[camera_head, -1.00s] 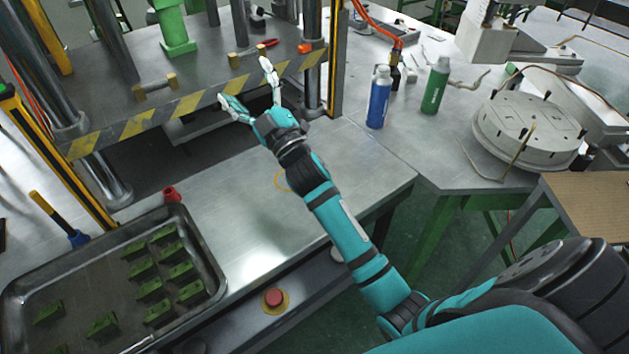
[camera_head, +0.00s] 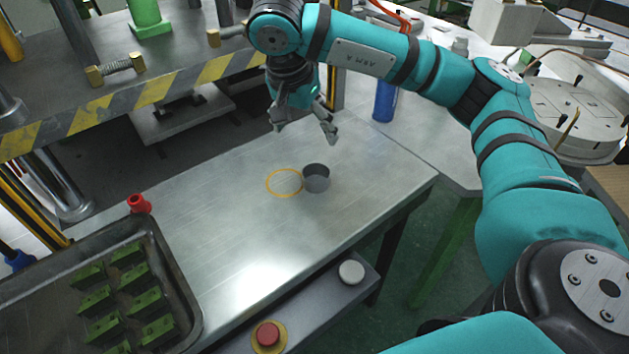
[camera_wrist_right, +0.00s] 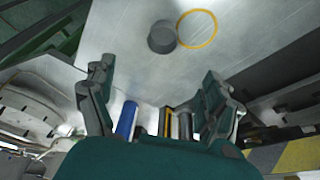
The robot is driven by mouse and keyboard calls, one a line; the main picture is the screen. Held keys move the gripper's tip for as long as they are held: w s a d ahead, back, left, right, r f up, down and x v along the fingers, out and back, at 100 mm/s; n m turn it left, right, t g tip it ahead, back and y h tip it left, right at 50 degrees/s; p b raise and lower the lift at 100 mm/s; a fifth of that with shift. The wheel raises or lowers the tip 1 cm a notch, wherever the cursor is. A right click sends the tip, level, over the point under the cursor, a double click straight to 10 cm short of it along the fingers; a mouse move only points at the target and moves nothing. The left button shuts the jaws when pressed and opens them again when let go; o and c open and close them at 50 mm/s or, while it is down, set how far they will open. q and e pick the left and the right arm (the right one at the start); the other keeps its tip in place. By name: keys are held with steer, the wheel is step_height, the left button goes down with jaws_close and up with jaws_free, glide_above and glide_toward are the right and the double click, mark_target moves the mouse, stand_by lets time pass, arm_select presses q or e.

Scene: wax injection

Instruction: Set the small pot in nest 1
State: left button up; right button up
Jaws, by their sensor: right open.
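The small pot (camera_head: 316,181) is a grey, open cylinder standing upright on the metal table, just right of a thin yellow ring (camera_head: 269,188) marked on the surface. In the right wrist view the pot (camera_wrist_right: 161,38) stands beside the ring (camera_wrist_right: 181,42), at or very near its edge. No number shows, so I cannot tell whether the ring is nest 1. My right gripper (camera_head: 305,131) is open and empty, above and behind the pot, clear of it. Its spread fingers show in the wrist view (camera_wrist_right: 158,73). My left gripper is not in view.
A press with a striped edge (camera_head: 150,92) stands behind the table. A dark tray (camera_head: 190,318) with several green blocks is at lower left, near a red object (camera_head: 139,204). A blue bottle (camera_head: 384,103) stands behind my right arm.

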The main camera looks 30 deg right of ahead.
steer(key=b, duration=0.2)
glide_toward(318, 180)
steer(key=v, duration=0.3)
steer(key=shift+s, duration=0.25)
steer(key=p+x, duration=0.1)
steer(key=x, duration=0.2)
steer(key=shift+w+d+f, duration=0.15)
steer(key=shift+d+f, duration=0.05)
steer(key=shift+f, duration=0.05)
steer(key=shift+p+x, duration=0.55)
steer(key=shift+x, duration=2.35)
steer(key=shift+a, duration=0.15)
steer(key=c, duration=1.4)
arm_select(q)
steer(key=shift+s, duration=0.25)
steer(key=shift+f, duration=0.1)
arm_select(e)
steer(key=shift+w+r, duration=0.1)
